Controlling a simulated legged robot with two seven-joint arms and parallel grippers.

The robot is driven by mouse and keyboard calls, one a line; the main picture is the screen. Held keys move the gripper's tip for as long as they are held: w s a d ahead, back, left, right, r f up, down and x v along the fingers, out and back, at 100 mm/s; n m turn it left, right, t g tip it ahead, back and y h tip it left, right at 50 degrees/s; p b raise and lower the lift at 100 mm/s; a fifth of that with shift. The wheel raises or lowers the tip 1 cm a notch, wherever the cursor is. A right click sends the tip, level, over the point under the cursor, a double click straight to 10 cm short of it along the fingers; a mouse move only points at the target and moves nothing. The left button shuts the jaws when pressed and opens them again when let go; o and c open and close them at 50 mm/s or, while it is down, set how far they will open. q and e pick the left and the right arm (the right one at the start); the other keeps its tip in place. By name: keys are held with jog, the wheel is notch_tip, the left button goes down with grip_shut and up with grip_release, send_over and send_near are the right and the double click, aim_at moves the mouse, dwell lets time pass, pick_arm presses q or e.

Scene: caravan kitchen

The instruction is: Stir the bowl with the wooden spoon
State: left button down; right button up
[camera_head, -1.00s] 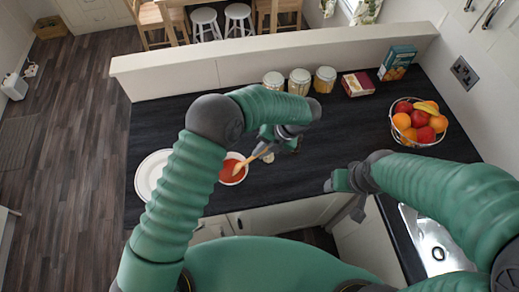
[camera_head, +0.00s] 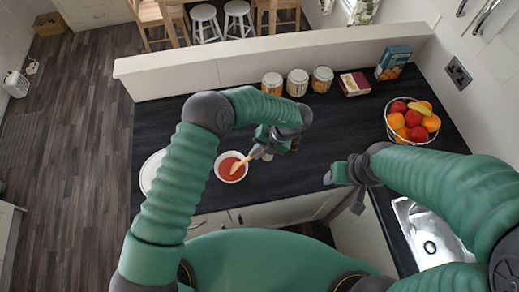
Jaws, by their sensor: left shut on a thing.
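A white bowl (camera_head: 219,172) of red soup or sauce stands on the dark counter (camera_head: 350,125), left of the middle. A wooden spoon (camera_head: 244,162) leans into it, its lower end in the red contents. My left gripper (camera_head: 258,151) is shut on the spoon's handle, just above and right of the bowl. The arm hides part of the gripper and the handle's top. My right gripper (camera_head: 330,178) is at the counter's front edge, apart from the bowl; its jaws are too small to read.
A white plate (camera_head: 151,170) lies left of the bowl, partly behind my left arm. Several jars (camera_head: 297,82), a red box (camera_head: 354,84) and a teal box (camera_head: 394,62) stand at the back. A fruit basket (camera_head: 412,122) is at the right, above a sink (camera_head: 428,236).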

pick_arm(q)
jog(key=shift+s+d+r, duration=0.1)
jog(key=shift+s+d, duration=0.15)
jog(key=shift+s, duration=0.05)
jog(key=shift+w+d, duration=0.15)
jog(key=shift+d, duration=0.1)
jog(key=shift+w+a, duration=0.15)
jog(key=shift+w, duration=0.15)
jog(key=shift+a+r, duration=0.2)
jog(key=shift+a, duration=0.1)
jog(key=shift+s+p, duration=0.3)
jog(key=shift+p, duration=0.35)
jog(key=shift+d+r, duration=0.1)
jog(key=shift+d, duration=0.15)
jog(key=shift+w+r, duration=0.1)
jog(key=shift+r, duration=4.3)
pick_arm(e)
jog(key=shift+w+v, duration=0.15)
jog(key=shift+v, duration=0.5)
jog(key=shift+w+v, duration=0.15)
jog(key=shift+v, duration=0.45)
